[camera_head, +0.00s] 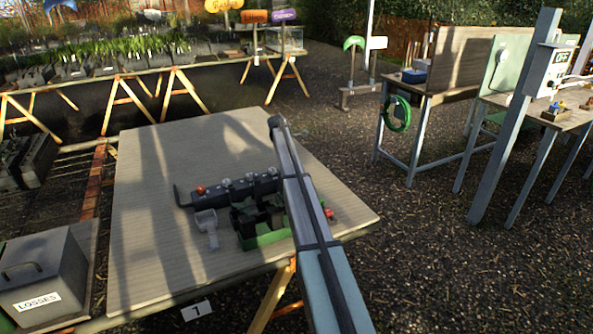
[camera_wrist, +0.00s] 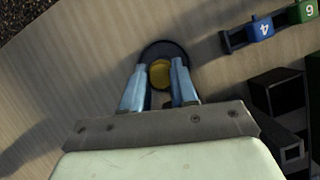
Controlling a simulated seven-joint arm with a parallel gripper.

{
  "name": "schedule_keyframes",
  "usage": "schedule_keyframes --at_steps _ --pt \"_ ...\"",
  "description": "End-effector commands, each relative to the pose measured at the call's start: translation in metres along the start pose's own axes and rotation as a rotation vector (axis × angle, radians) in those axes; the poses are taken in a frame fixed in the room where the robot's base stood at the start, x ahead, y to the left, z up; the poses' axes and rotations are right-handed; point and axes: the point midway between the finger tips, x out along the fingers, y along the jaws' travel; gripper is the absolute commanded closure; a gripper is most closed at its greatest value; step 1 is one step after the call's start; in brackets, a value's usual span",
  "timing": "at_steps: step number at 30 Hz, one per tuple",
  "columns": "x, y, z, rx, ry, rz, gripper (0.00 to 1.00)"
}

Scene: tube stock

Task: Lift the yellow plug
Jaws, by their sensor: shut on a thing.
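The yellow plug (camera_wrist: 161,74) shows as a round yellow face in the wrist view, between the two pale blue fingers of my gripper (camera_wrist: 163,64). The fingers are shut on it. A dark round rim surrounds it; whether that is part of the plug or a separate piece behind it, I cannot tell. In the head view my arm crosses the table from the bottom, and the plug and fingertips cannot be made out. How far the plug is above the board is not clear.
A blue piece marked 4 (camera_wrist: 262,28) and a green piece marked 6 (camera_wrist: 303,12) sit on a dark rail at the wrist view's upper right. Dark blocks lie below them. The head view shows a dark bar (camera_head: 232,190) and a grey LOSSES box (camera_head: 35,273). The board's left (camera_head: 140,230) is clear.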

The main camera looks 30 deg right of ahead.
Motion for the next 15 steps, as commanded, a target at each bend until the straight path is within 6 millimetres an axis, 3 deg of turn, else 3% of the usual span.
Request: schedule_keyframes --at_steps 5,15 --pt "0.0 0.0 0.0 0.0 0.0 0.0 1.0" --pt "-0.002 0.0001 0.0009 0.0 0.0 0.0 1.0"
